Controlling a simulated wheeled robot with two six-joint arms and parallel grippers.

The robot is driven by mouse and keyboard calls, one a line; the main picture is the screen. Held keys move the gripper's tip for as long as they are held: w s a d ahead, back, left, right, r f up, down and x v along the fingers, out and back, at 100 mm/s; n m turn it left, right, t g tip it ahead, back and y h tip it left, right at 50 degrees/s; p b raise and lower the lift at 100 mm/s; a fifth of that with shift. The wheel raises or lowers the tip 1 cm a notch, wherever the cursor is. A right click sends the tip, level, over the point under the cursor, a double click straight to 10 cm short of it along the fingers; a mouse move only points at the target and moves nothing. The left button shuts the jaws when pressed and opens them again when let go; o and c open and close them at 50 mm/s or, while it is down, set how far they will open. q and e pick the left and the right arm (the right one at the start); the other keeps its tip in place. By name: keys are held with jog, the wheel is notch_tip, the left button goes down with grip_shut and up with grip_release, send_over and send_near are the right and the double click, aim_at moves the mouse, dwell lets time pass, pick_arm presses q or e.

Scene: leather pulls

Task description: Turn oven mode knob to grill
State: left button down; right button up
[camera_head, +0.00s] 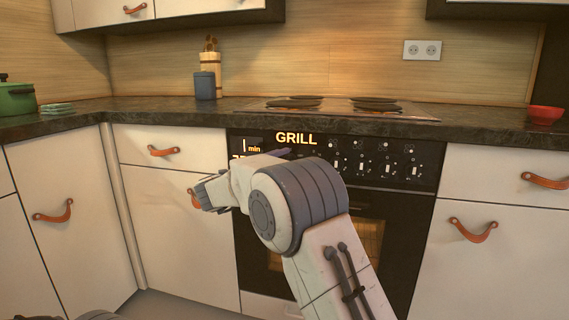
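The black oven control panel (425,155) is below the countertop. Its lit display reads "GRILL" (296,138), with "min" text at its left. Several small knobs (387,167) show on the right of the panel. I cannot tell which is the mode knob; it may be hidden behind my arm. My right arm rises from the lower right and bends in front of the oven, covering the panel's lower left. Its far end, by the left edge of the oven, is partly hidden by its own links, so its fingers and any contact are unclear. My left gripper is not clearly visible.
The oven door (400,235) is shut below the panel. Hob burners (375,104) lie on the dark countertop (480,125). Drawers with leather pulls (163,151) flank the oven. A green pot (17,98) is far left, a red bowl (545,115) far right.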

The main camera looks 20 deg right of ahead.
jog(key=p+v, duration=0.2)
jog(key=v, duration=0.7)
jog(key=shift+w, duration=0.1)
